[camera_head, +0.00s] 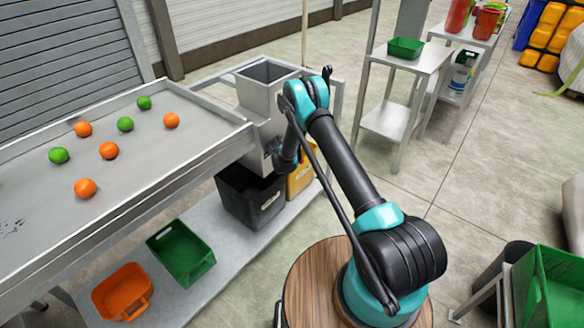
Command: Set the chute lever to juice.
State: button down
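The grey metal chute (262,115) stands at the right end of the sorting table, with a square open hopper on top. I cannot make out its lever; my arm covers the chute's right side. My gripper (284,160) appears as a dark shape close in front of the chute's lower part, partly behind my arm. Its fingers are too small and dark to tell whether they are open or shut, or whether they touch anything. Below the chute stand a black bin (246,198) and, to its right, a yellow bin (301,178), partly hidden by my arm.
The rimmed metal table (190,170) holds several oranges and green fruits. A green crate (182,252) and an orange crate (122,292) sit on the shelf below. A metal rack (388,122) with a green tray (405,47) stands behind.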

jog(key=shift+w+d+r+t+h, duration=0.1)
jog(key=shift+w+d+t+h, duration=0.4)
jog(key=shift+w+t+h, duration=0.25)
jog(key=s+a+r, duration=0.5)
jog(key=s, duration=0.4)
jog(key=shift+a+r, duration=0.15)
jog(key=shift+r, duration=0.15)
dwell(0.5)
